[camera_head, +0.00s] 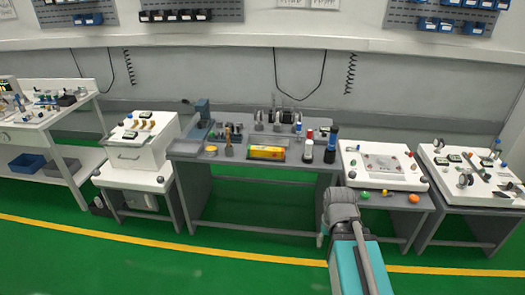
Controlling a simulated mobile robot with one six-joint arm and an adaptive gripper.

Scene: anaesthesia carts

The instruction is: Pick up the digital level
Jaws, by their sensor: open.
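Part of my own arm shows at the lower middle right, in front of the tables and apart from the yellow bar. I cannot make out my gripper's fingers in this view.
Dark bottles (331,146) stand just right of the bar, and a brown tool (228,142) stands to its left. A blue-grey device (201,112) is at the table's back left. White carts stand on both sides. Green floor (250,240) is clear in front.

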